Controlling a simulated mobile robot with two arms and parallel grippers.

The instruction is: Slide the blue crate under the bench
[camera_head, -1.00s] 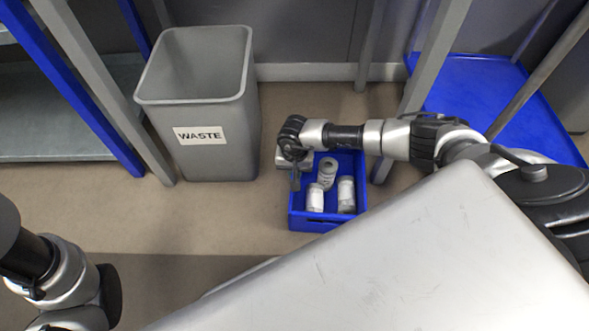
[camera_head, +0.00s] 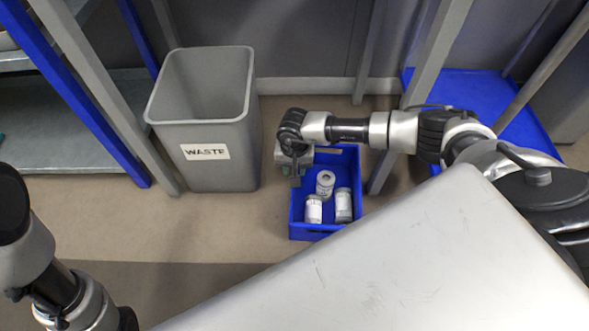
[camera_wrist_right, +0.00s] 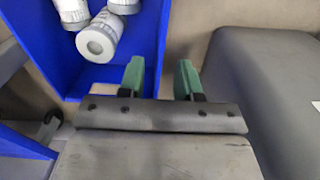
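The blue crate (camera_head: 349,228) stands on the floor in the head view with white labelled jars inside. It also shows at the upper left of the right wrist view (camera_wrist_right: 100,78). My right gripper (camera_head: 296,176) is at the crate's left wall. In the right wrist view its green fingertips (camera_wrist_right: 160,80) are apart, one on the inner side and one on the outer side of the wall. Grey bench legs (camera_head: 428,60) rise behind and right of the crate; the bench top is not clearly seen. My left forearm shows at lower left; its gripper is out of view.
A grey waste bin (camera_head: 205,125) stands close left of the crate. A blue low platform (camera_head: 470,95) lies at the right behind a grey leg. A shelf frame with a blue post (camera_head: 85,100) stands far left.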

